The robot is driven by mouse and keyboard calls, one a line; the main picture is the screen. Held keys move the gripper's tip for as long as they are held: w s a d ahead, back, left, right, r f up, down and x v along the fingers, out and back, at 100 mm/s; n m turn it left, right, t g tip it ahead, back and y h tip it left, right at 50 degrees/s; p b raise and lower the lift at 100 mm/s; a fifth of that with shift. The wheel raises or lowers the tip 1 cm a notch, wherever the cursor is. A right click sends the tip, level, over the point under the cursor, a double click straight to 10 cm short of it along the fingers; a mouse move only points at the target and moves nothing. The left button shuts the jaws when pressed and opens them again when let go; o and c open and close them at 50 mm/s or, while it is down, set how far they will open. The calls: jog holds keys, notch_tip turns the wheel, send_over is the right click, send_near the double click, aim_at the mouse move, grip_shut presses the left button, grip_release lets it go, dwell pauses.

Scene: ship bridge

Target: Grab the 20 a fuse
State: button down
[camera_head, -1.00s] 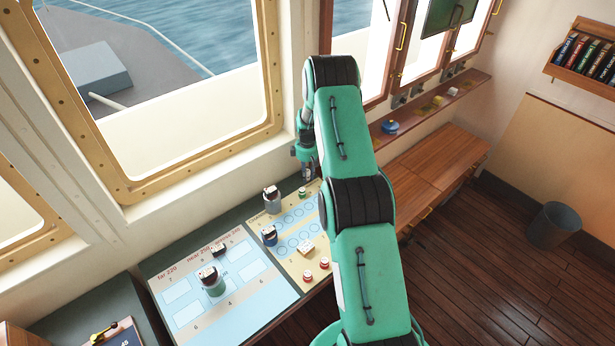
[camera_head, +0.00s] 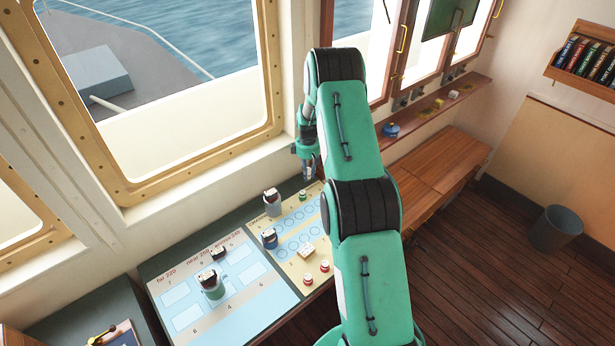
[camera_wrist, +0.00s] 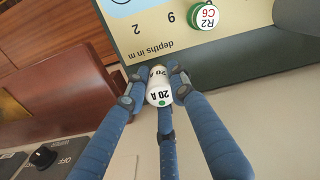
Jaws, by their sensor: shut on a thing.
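The 20 A fuse (camera_wrist: 159,93) is a small white cylinder marked "20 A" with a green dot, in the middle of the wrist view. My gripper (camera_wrist: 156,88) has its blue fingers closed around it, with dark tips against its sides. In the head view my gripper (camera_head: 309,172) hangs over the far right end of the chart table, by the window wall. The fuse cannot be made out there.
Below lies a cream board (camera_head: 292,233) with circles, several tokens and small figures. A blue board (camera_head: 243,297) adjoins it on the left. A green-rimmed "R2 C6" token (camera_wrist: 205,17) is near the fuse in the wrist view. A panel with an OFF knob (camera_wrist: 42,157) shows at lower left.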

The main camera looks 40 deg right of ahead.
jog(key=s+a, duration=0.2)
jog(key=s, duration=0.2)
jog(key=s+a+r+b, duration=0.1)
jog(key=s+a, duration=0.2)
jog(key=s, duration=0.1)
jog(key=s+a, duration=0.2)
jog(key=s, duration=0.3)
jog(key=shift+a+r+b, duration=0.15)
jog(key=shift+a+b, duration=0.1)
jog(key=shift+b, duration=0.05)
dwell(0.3)
